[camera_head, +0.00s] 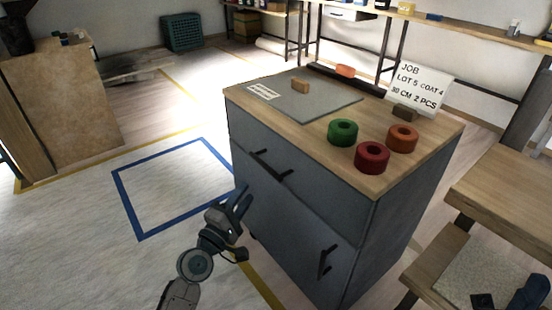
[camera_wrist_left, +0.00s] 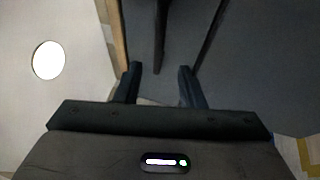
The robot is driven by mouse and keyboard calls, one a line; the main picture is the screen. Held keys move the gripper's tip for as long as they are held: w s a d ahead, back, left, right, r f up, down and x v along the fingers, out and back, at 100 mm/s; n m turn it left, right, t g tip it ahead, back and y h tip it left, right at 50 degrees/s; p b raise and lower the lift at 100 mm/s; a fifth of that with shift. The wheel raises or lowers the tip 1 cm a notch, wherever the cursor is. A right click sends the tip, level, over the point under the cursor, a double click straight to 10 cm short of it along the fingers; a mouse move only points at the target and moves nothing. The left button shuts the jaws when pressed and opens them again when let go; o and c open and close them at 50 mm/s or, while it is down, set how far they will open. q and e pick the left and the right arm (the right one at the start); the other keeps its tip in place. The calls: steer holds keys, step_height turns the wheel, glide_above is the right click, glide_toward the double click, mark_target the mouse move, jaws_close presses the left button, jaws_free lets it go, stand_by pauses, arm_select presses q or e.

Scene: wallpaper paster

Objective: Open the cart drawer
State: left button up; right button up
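The grey cart (camera_head: 290,215) has a wooden top. Its upper drawer (camera_head: 315,190) looks shut, with a dark bar handle (camera_head: 270,165) on its front. My left gripper (camera_head: 240,202) is in front of the cart, below and left of that handle. In the left wrist view its two fingers (camera_wrist_left: 160,84) are apart with nothing between their tips. A dark handle bar (camera_wrist_left: 160,35) lies ahead, lined up with the gap; I see no contact. Dark parts at the lower right of the head view, possibly my right gripper (camera_head: 508,297), are cut off by the frame.
On the cart top are green (camera_head: 342,132), red (camera_head: 371,157) and orange (camera_head: 402,138) rings, a grey sheet (camera_head: 318,102) and a job sign (camera_head: 418,88). A lower door with its own handle (camera_head: 327,262) is below the drawer. A wooden bench (camera_head: 508,195) stands right.

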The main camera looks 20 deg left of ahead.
mark_target(265, 164)
arm_select(q)
steer(key=x, duration=1.1)
jaws_close()
